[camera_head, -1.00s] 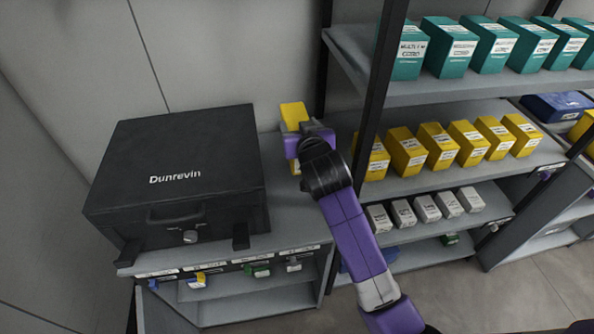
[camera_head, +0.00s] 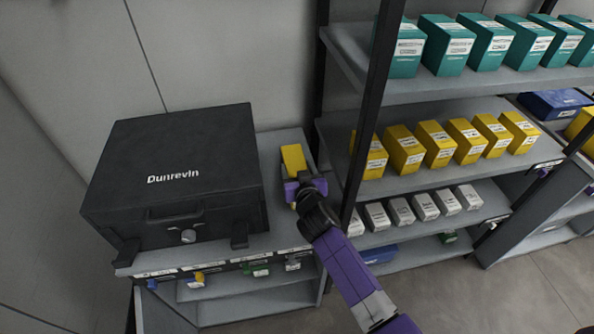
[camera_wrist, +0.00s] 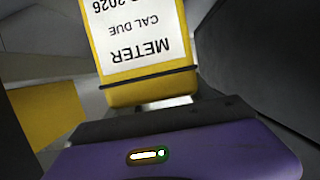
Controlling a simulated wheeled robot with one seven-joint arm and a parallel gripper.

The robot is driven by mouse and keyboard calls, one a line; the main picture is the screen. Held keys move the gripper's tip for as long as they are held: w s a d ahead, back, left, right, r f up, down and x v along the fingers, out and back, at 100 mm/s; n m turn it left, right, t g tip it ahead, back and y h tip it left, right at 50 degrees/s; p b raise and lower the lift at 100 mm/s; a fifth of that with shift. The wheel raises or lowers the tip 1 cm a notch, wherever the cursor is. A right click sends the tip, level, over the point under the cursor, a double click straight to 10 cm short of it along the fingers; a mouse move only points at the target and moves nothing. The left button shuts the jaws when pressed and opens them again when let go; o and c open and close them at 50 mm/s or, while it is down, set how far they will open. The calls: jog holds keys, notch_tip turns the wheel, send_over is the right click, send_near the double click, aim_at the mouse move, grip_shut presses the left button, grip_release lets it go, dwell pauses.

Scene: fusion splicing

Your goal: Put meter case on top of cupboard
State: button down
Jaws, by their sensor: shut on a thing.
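The meter case is a yellow box (camera_head: 293,158) with a white label reading "METER, CAL DUE", upside down in the wrist view (camera_wrist: 140,40). My purple and black gripper (camera_head: 300,180) is shut on it over the right part of the cupboard top. The grey cupboard (camera_head: 285,235) stands at left with open shelves below its top. I cannot tell whether the case touches the surface. The fingertips are mostly hidden.
A large black "Dunrevin" case (camera_head: 180,175) fills the left of the cupboard top. A dark rack post (camera_head: 372,120) stands close on the right. Its shelves hold several yellow boxes (camera_head: 437,143), teal boxes (camera_head: 447,45) and white boxes (camera_head: 425,206).

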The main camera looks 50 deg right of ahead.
jog(key=shift+f, duration=0.15)
jog(key=shift+f, duration=0.15)
jog(key=shift+c, duration=1.8)
grip_release()
